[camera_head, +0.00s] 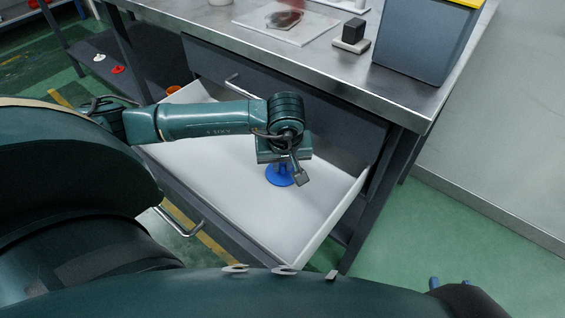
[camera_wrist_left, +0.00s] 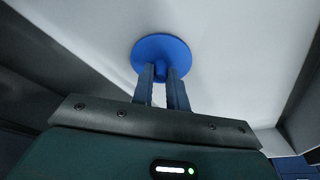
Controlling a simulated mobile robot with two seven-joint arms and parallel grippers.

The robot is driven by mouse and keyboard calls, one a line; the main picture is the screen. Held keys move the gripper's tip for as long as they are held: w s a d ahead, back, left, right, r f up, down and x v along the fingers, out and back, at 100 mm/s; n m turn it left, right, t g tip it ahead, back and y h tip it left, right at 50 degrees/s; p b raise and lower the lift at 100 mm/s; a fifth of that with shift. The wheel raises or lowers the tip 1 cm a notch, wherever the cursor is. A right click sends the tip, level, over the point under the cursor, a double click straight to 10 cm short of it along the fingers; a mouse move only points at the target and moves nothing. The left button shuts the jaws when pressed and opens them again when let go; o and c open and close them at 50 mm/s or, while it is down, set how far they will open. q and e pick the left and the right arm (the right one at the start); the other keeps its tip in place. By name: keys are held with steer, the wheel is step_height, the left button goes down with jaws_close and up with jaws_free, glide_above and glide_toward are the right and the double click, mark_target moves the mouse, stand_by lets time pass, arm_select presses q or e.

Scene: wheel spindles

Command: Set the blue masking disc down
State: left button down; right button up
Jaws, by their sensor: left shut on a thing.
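The blue masking disc (camera_head: 280,176) is in the open drawer (camera_head: 225,178) in the head view. It shows whole in the left wrist view (camera_wrist_left: 161,52), with a short blue stem at its middle. My left gripper (camera_wrist_left: 160,72) is shut on that stem. In the head view the left gripper (camera_head: 283,165) points down into the drawer, and its wrist hides part of the disc. The disc is at or close above the white drawer floor; I cannot tell whether it touches.
The drawer's right wall (camera_head: 335,218) and front stand around the disc, and the white floor is otherwise empty. Above is the steel bench top (camera_head: 330,75) with a grey bin (camera_head: 425,40), a small dark block (camera_head: 352,32) and a white board (camera_head: 285,25). Red and white pieces (camera_head: 117,69) lie on a lower shelf.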

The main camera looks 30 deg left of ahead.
arm_select(q)
steer(key=shift+f, duration=0.1)
steer(key=c, duration=1.4)
jaws_free()
steer(key=shift+r, duration=0.3)
steer(key=shift+p+v, duration=1.3)
steer(key=shift+v, duration=4.55)
arm_select(e)
steer(key=shift+s+d+r+m+g+h, duration=0.3)
steer(key=shift+s+r+m+g, duration=0.1)
steer(key=shift+s+r+g, duration=0.15)
steer(key=shift+f, duration=0.1)
